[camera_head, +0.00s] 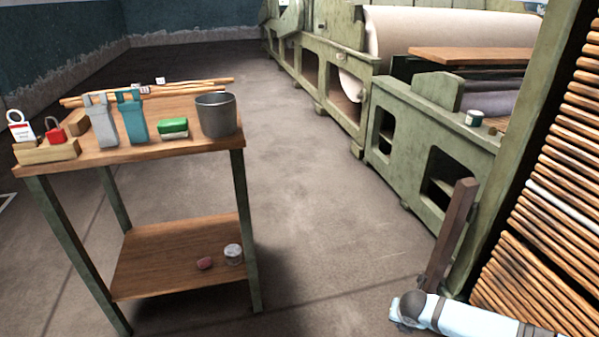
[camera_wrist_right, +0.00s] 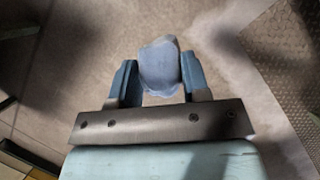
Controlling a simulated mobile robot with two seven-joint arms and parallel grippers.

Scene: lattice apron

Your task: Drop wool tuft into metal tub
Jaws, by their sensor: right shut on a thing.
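The metal tub (camera_head: 217,118) is a grey, open-topped pail standing upright at the right end of the wooden table top. In the right wrist view, my right gripper (camera_wrist_right: 160,75) is shut on a soft, rounded grey-blue lump, the wool tuft (camera_wrist_right: 160,68), held between its two blue fingers. Floor shows behind it. In the head view, part of my right arm is at the lower right, well away from the tub; I cannot make out the fingers there. The tub's inside is mostly hidden. My left gripper is not in view.
The table (camera_head: 180,149) also carries padlocks, wooden blocks, grey and teal holders, a green-topped item (camera_head: 173,127) and several sticks. Its lower shelf (camera_head: 160,262) holds a red lump and a small tin. Green machinery (camera_head: 425,140) and a rod rack stand right. Floor between is clear.

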